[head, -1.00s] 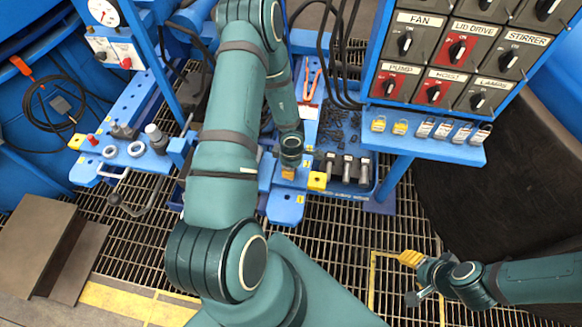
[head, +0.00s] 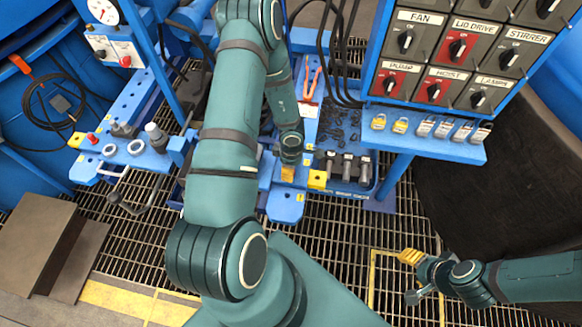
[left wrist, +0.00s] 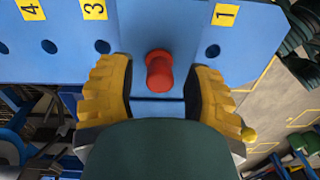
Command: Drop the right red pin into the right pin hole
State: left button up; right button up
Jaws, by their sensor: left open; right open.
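In the left wrist view a red pin (left wrist: 159,72) stands at the blue plate (left wrist: 150,20), between holes marked 1 and 3. My left gripper (left wrist: 160,65) is open, with one yellow finger on each side of the pin and visible gaps between. In the head view my left gripper (head: 288,172) is small and partly hidden by its wrist, over the blue bench in the middle; the pin cannot be made out there. My right gripper (head: 410,257) is open and empty, above the floor grating at the lower right.
A switch panel (head: 450,60) with a shelf of padlocks stands at the upper right. Grey-handled tools (head: 347,168) lie in the bench near the left gripper. A blue side bench (head: 120,150) with a small red piece is at the left. The floor grating (head: 330,235) is open.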

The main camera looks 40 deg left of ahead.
pick_arm(q)
notch_tip(320, 180, up, 12)
jog(key=shift+w, duration=0.15)
dwell(0.3)
dwell(0.6)
jog(key=s+d+f+m+t+h, duration=0.1)
jog(key=s+d+m+h, duration=0.1)
jog(key=d+m, duration=0.8)
jog(key=s+d+f+m+t+h, duration=0.1)
jog(key=s+d+f+m, duration=0.1)
jog(key=d+m, duration=0.9)
jog(key=s+d, duration=0.1)
jog(key=d, duration=0.3)
jog(key=shift+f+h, duration=0.15)
jog(key=shift+h, duration=0.25)
